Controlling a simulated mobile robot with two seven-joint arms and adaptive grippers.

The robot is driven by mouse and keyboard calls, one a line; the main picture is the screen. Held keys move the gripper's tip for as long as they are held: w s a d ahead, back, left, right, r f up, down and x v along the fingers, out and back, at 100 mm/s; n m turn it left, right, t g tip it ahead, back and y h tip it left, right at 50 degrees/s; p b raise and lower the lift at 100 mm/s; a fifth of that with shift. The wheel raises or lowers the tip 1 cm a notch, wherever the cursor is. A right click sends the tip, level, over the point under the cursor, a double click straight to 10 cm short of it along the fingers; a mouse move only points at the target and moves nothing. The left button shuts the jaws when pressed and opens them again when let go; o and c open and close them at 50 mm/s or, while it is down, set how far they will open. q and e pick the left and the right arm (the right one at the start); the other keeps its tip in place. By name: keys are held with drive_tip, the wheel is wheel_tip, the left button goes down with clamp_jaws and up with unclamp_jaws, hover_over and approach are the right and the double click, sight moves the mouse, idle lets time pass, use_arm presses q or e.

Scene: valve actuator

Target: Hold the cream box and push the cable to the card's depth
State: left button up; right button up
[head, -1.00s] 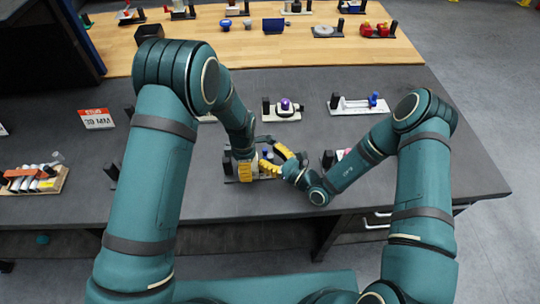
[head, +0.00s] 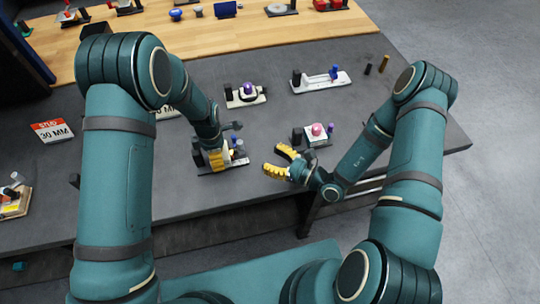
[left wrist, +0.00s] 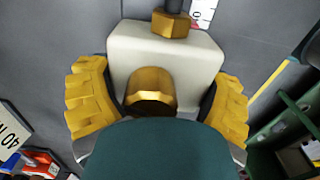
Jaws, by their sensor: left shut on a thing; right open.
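The cream box (left wrist: 165,52) fills the middle of the left wrist view, between the yellow fingers of my left gripper (left wrist: 157,100), which is shut on it. A brass fitting (left wrist: 150,86) sits on its near face. A second brass fitting (left wrist: 171,24) at its far side has a dark cable (left wrist: 174,5) coming out. A white card (left wrist: 204,12) with red marks stands beside that cable; the cable's depth against it cannot be read. In the head view my left gripper (head: 220,158) hides most of the box. My right gripper (head: 277,161) is open and empty, to the right, apart from the box.
A fixture with a pink knob (head: 317,130) stands just behind my right gripper. Fixtures with a purple knob (head: 248,88) and blue parts (head: 333,72) stand farther back. A 30 MM sign (head: 53,130) lies at left. The dark table's right edge is near.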

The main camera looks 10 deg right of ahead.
use_arm(q)
drive_tip(key=o, duration=1.1)
